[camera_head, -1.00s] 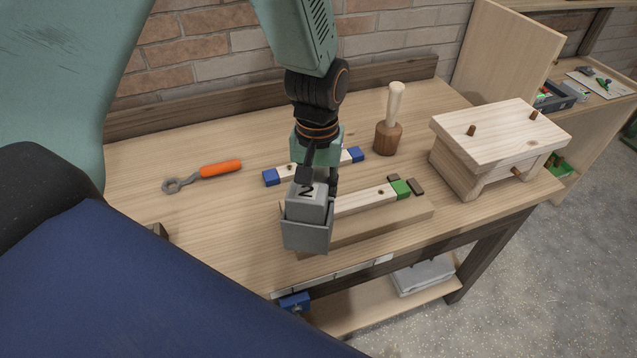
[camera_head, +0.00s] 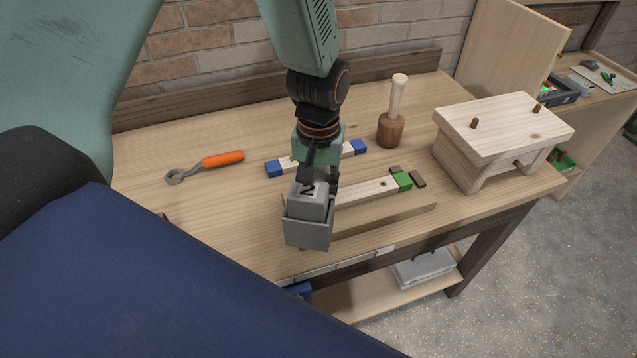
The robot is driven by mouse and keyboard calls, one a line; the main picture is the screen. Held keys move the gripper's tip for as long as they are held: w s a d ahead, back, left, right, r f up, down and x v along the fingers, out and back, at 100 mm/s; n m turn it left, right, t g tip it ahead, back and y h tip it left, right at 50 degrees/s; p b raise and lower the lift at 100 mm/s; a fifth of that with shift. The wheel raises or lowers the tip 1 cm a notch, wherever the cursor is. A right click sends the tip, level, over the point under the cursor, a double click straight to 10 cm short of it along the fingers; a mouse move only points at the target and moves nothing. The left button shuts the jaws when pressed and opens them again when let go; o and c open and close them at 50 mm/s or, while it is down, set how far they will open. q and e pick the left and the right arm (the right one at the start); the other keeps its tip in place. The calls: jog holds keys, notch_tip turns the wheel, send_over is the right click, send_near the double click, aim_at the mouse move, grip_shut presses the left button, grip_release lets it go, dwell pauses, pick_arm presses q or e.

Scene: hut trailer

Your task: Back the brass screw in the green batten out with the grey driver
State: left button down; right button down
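The green batten (camera_head: 365,190) is a pale strip with a green right end. It lies on a wooden block; its left end is hidden behind the grey driver. A small dark spot on it near the green end may be a screw head; no brass colour can be made out. The grey driver (camera_head: 309,232) is a boxy grey body, lighter on top, at the batten's left end. My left gripper (camera_head: 319,183) points down with its dark fingers at the driver's top and appears shut on it. The driver's tip is hidden. My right gripper is not in view.
A blue-ended batten (camera_head: 274,169) lies behind the driver. A mallet (camera_head: 391,130) stands behind the green batten. An orange-handled wrench (camera_head: 222,160) lies left. A wooden stool-like piece (camera_head: 500,128) stands right. Small dark blocks (camera_head: 417,178) sit by the green end.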

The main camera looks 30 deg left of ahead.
pick_arm(q)
jog(key=shift+w, duration=0.25)
jog(key=shift+s+a, duration=0.1)
jog(key=shift+s, duration=0.1)
jog(key=shift+s+r, duration=0.1)
jog(key=shift+w+d+p, duration=0.2)
jog(key=shift+w+p, duration=0.1)
jog(key=shift+w, duration=0.2)
jog(key=shift+s+a, duration=0.1)
jog(key=shift+s, duration=0.25)
